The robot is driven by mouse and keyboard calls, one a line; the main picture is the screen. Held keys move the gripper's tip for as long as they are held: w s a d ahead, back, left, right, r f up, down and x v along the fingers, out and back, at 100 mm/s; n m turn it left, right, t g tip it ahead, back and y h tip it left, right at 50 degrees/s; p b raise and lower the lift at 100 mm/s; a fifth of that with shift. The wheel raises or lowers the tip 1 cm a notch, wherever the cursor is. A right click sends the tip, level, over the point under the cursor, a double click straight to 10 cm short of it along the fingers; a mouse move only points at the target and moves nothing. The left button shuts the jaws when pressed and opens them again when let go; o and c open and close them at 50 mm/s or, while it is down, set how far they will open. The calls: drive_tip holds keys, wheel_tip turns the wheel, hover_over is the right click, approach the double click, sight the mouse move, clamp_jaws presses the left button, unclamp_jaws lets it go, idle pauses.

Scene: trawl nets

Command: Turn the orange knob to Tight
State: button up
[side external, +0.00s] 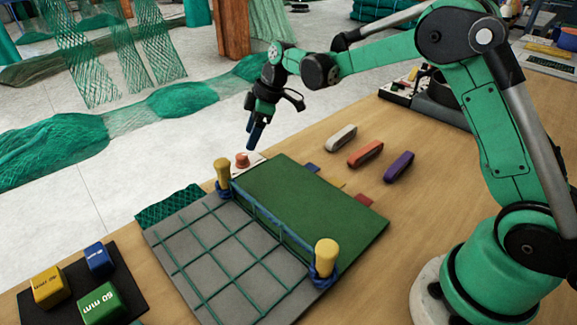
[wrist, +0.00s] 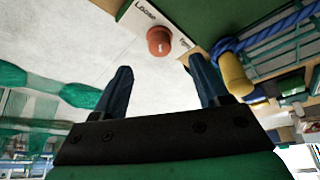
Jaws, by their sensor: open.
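The orange knob (side external: 242,160) sits on a small white plate (side external: 251,168) at the far edge of the table, behind the green board. In the wrist view the knob (wrist: 159,41) is a round orange-red cap with a small pale mark on top. The plate there (wrist: 137,20) reads "Loose" to the left of the knob and a partly legible word, apparently "Tight", to the right. My gripper (side external: 254,138) is above and close to the knob in the side view. In the wrist view its two blue fingers (wrist: 157,82) are apart with nothing between them, and the knob lies beyond their tips.
A yellow post (side external: 222,172) with blue rope stands close to the knob; another (side external: 326,257) stands at the board's near corner. A netted grey panel (side external: 215,240) adjoins the green board (side external: 300,205).

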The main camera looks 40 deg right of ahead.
sight(244, 155)
drive_tip(key=shift+x, duration=2.75)
clamp_jaws()
